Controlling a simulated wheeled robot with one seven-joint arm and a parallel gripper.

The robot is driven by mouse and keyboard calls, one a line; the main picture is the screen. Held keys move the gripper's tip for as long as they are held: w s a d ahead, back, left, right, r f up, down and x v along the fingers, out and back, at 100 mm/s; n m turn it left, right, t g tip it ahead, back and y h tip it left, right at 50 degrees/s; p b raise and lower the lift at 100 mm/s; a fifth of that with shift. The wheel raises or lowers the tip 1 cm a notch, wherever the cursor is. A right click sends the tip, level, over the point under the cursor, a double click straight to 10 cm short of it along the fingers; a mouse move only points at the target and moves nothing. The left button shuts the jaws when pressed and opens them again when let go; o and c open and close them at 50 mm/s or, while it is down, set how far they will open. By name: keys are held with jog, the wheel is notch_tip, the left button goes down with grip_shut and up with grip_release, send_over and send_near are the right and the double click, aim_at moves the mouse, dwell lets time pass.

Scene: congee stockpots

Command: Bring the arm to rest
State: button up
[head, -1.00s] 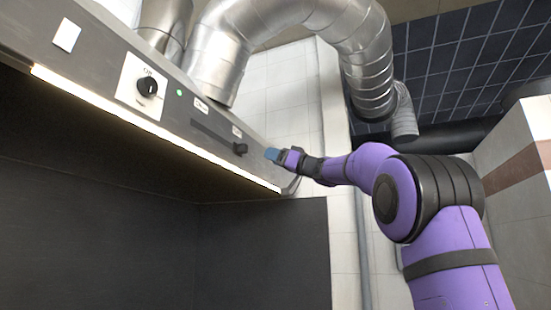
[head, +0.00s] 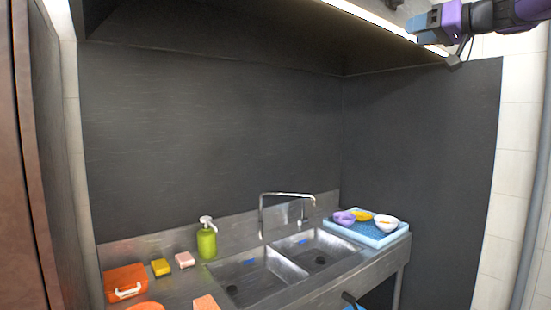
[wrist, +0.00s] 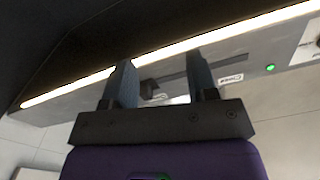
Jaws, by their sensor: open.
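My gripper (head: 424,23) is at the upper right of the head view, near the lit edge of the hood. It also shows in the wrist view (wrist: 160,78), with its two dark fingers spread apart and nothing between them. Beyond the fingers in the wrist view is the hood's front panel (wrist: 238,66), with a dark slider slot and a green light. The purple arm reaches in from the right edge of the head view. I cannot tell the exact gap between the fingers and the panel.
Below is a steel counter with a double sink (head: 256,272), a faucet (head: 287,195), a green soap bottle (head: 207,241), sponges (head: 161,267) and an orange box (head: 125,283). A blue tray (head: 391,238) with bowls stands at the right. The space between hood and counter is clear.

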jog(key=s+a+f+m+g+h, duration=0.25)
jog(key=s+a+f, duration=0.25)
jog(key=s+f, duration=0.4)
jog(key=s+f+m+g+h, duration=0.1)
jog(key=s+f+g+h, duration=0.2)
jog(key=s+f, duration=0.9)
jog(key=s+d+f+m+g+h, duration=0.1)
jog(key=s+f+g+h, duration=0.2)
jog(key=s+f, duration=1)
notch_tip(320, 180, down, 6)
jog(key=shift+d+f+h, duration=0.15)
jog(key=shift+h, duration=1)
jog(key=shift+g, duration=0.25)
